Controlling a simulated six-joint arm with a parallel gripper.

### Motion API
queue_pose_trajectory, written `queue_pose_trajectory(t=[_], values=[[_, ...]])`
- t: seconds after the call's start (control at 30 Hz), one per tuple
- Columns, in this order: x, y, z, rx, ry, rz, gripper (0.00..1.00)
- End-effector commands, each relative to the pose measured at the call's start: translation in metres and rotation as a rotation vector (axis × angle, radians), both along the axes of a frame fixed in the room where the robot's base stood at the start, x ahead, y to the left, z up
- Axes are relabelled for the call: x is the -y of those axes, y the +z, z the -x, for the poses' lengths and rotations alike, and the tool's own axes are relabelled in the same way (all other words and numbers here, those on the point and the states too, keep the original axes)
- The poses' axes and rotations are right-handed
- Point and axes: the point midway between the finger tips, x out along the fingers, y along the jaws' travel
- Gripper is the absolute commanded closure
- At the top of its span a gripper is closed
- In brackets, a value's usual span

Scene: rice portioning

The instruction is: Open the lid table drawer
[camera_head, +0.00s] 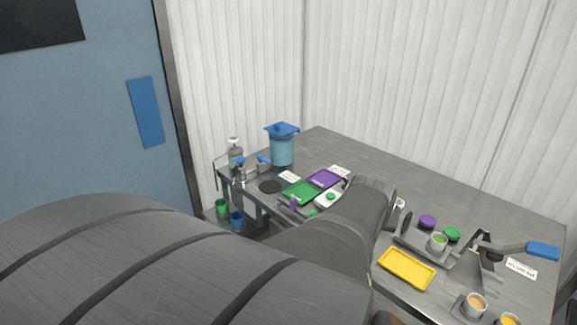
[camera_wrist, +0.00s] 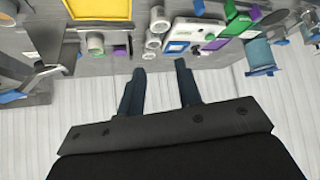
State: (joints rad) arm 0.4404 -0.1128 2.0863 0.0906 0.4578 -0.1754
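The grey metal table (camera_head: 395,165) stands against white corrugated walls. I cannot make out a drawer or its handle in either view; my arm covers the near front of the table in the head view. A purple lid (camera_head: 428,221) and a green lid (camera_head: 452,234) sit by a grey rack on the right part of the table. My gripper (camera_wrist: 160,66) shows two dark fingers set apart with nothing between them, so it is open and empty. The table's objects show beyond the fingertips in the wrist view, apart from them.
A yellow tray (camera_head: 406,268), also in the wrist view (camera_wrist: 100,9), lies by the rack. A green tray (camera_head: 300,192), purple tray (camera_head: 324,178) and blue-lidded container (camera_head: 282,147) stand left. A blue-handled pan (camera_head: 540,250) is right. The table's back is clear.

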Motion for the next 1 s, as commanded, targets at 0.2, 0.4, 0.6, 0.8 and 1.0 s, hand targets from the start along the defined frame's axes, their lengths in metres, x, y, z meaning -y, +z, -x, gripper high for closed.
queue_pose_trajectory(t=[0.2, 0.4, 0.6, 0.8, 1.0], values=[[-0.03, -0.047, -0.052, -0.196, 0.109, -0.013, 0.68], [-0.076, -0.101, -0.077, -0.45, 0.192, 0.034, 0.68], [-0.121, -0.15, -0.092, -0.681, 0.234, 0.178, 0.68], [-0.165, -0.191, -0.105, -0.841, 0.239, 0.41, 0.68], [-0.217, -0.225, -0.118, -0.893, 0.22, 0.704, 0.68]])
